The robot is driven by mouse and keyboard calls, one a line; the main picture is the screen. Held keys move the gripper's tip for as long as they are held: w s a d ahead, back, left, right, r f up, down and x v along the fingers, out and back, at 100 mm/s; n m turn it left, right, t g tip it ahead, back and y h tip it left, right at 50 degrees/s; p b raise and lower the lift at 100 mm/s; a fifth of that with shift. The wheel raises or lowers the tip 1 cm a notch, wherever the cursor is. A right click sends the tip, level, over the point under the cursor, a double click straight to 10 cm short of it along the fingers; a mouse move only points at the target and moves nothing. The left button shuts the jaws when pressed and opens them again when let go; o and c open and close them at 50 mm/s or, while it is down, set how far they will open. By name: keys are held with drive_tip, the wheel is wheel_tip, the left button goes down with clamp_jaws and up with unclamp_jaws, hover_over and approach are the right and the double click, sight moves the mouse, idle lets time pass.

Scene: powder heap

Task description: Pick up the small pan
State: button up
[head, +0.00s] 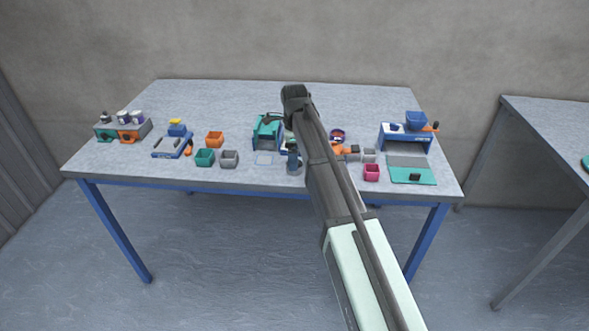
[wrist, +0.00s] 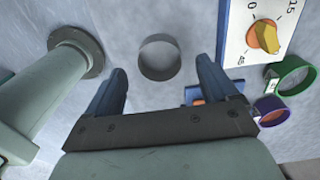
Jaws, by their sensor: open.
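A small round grey ring-like dish (wrist: 159,57), which looks like the small pan, lies on the grey table in the wrist view. It is ahead of my gripper (wrist: 162,84), between the lines of its two blue fingers. The fingers are apart with nothing between them, and neither seems to touch the dish. In the head view my arm covers the middle of the table and much of my gripper. I cannot make out the dish there.
A white dial panel with a yellow knob (wrist: 264,37) stands close right of the right finger. In the head view, a teal device (head: 268,132), small square cups (head: 205,157) and a blue stand (head: 405,133) line the table.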

wheel_tip(320, 180, down, 2)
drive_tip(key=shift+f, duration=0.25)
drive_tip(key=c, duration=1.1)
wheel_tip(320, 180, up, 10)
drive_tip(key=f, duration=0.1)
drive_tip(key=w+d+r, duration=0.1)
drive_tip(key=w+d, duration=0.7)
drive_tip(key=d, duration=0.4)
drive_tip(key=shift+r, duration=0.25)
